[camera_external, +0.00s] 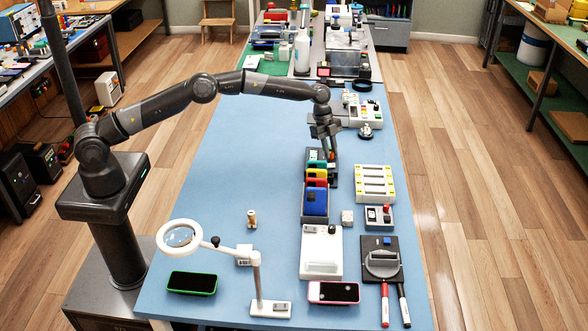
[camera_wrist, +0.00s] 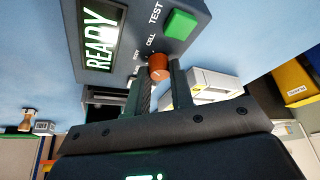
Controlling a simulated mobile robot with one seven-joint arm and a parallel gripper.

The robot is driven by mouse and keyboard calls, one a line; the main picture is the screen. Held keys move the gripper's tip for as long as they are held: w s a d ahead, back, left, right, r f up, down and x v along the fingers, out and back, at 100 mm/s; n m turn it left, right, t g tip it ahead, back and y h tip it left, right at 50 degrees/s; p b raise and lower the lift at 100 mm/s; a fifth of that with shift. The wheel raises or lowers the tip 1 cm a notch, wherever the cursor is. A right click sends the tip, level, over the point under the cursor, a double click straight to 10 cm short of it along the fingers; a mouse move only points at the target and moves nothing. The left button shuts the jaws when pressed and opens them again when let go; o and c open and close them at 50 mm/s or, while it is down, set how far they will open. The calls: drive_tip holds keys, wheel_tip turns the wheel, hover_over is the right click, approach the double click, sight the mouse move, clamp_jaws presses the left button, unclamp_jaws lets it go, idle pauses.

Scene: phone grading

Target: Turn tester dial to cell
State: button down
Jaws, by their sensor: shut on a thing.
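The tester (camera_wrist: 172,47) is a dark grey box in the wrist view, with a lit screen (camera_wrist: 101,32) reading READY and a square green TEST button (camera_wrist: 180,23). Its small orange dial (camera_wrist: 158,67) sits below the CELL label, with another small label to the left. My gripper (camera_wrist: 160,76) has its two fingertips on either side of the dial, shut on it. The direction the dial points is too small to tell. In the external view my gripper (camera_external: 331,152) reaches down at the far end of the rack, and the tester is not clear there.
A rack of coloured phones (camera_external: 315,200) stands close by my gripper. A white-yellow tray (camera_external: 375,184) lies to its right. A magnifier lamp (camera_external: 181,236), a green-edged phone (camera_external: 192,283) and a pink-edged phone (camera_external: 333,292) are at the front. The table's left middle (camera_external: 235,160) is clear.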

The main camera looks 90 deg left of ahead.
drive_tip(key=shift+m+g, duration=0.4)
drive_tip(key=shift+m, duration=1)
drive_tip(key=c, duration=1.3)
unclamp_jaws()
drive_tip(key=shift+a+v, duration=0.2)
drive_tip(key=shift+v, duration=3.55)
drive_tip(key=shift+w, duration=0.1)
